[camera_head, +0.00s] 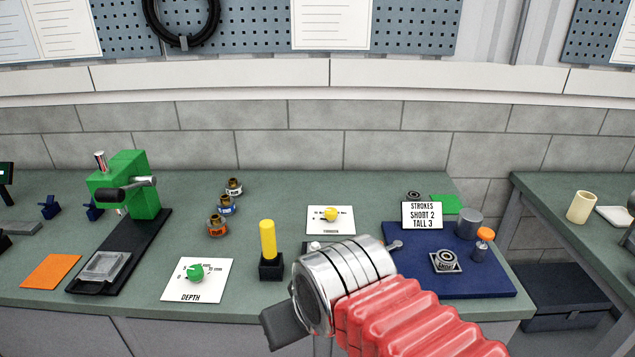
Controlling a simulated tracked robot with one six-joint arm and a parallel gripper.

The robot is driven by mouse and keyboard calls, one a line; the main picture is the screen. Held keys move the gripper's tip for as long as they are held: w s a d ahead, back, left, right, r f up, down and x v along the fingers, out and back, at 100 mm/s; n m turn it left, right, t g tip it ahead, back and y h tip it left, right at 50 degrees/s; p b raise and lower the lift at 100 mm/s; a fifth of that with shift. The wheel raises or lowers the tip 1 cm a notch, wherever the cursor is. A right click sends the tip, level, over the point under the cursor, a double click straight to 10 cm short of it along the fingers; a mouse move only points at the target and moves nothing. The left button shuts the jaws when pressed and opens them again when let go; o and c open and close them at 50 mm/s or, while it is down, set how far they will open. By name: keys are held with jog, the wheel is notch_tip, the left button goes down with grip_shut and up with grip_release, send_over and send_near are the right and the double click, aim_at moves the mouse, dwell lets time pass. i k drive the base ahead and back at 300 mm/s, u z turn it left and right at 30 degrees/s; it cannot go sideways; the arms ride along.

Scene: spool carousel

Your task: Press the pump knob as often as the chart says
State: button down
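The chart (421,215) is a small white sign standing at the back of the blue mat (400,285). It reads STROKES, SHORT 2, TALL 3. A small grey bottle (480,253) with an orange knob (486,234) on top stands upright on the mat's right side; this looks like the pump. A grey cylinder (468,223) stands behind it, and a bearing-like part (446,262) in a square holder sits in front. My gripper (284,328) is at bottom centre, left of and apart from the mat. Its dark finger shows, but the opening is hidden.
A yellow post (267,241) in a black base stands just behind my gripper. A DEPTH card (198,280) with a green knob and another card (345,219) with a yellow knob lie nearby. A green press (142,185) stands left. My red sleeved arm hides the mat's front left.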

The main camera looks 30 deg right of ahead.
aim_at(484, 233)
jog(key=z, duration=1.65)
